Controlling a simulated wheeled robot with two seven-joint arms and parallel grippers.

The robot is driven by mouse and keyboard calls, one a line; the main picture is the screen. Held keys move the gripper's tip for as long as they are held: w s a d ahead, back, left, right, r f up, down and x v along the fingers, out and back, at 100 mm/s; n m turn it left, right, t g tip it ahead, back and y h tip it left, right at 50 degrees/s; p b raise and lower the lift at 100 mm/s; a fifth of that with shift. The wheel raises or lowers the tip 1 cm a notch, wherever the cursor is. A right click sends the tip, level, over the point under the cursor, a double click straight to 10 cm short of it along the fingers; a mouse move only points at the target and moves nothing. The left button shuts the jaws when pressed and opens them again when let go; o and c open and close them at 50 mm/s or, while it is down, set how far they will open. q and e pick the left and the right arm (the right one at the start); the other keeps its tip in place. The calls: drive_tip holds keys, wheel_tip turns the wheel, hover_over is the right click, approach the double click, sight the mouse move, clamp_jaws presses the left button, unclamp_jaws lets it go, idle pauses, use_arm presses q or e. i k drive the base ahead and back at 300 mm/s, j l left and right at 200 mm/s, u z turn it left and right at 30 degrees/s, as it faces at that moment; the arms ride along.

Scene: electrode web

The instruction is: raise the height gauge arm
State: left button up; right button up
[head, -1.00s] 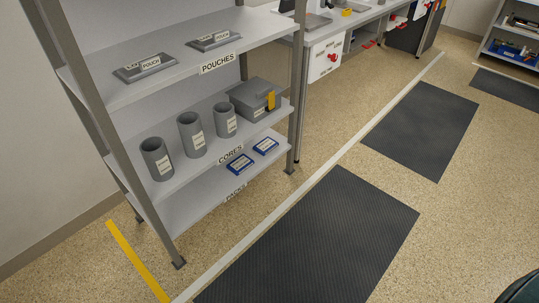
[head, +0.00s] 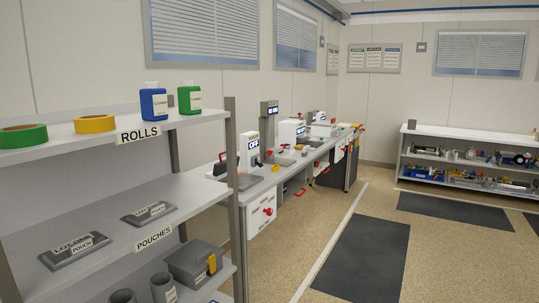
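I cannot make out the height gauge for certain. A long workbench (head: 260,178) runs along the left wall with several machines on it. One white machine (head: 250,152) on it carries a display reading OFF. A dark upright device with a lit display (head: 269,121) stands behind it, and another white machine (head: 291,133) stands farther along. Any gauge arm is too small or hidden to tell. Neither of my grippers is in view.
A grey shelf rack (head: 180,188) stands close at left, with tape rolls, bottles, pouches and a grey box (head: 195,262). A low shelf unit (head: 470,160) with tools stands at the far right. Dark mats (head: 362,262) lie on the open floor.

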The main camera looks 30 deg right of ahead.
sight(274, 150)
drive_tip(key=i+l+z, duration=0.25)
drive_tip(key=i+l, duration=2.25)
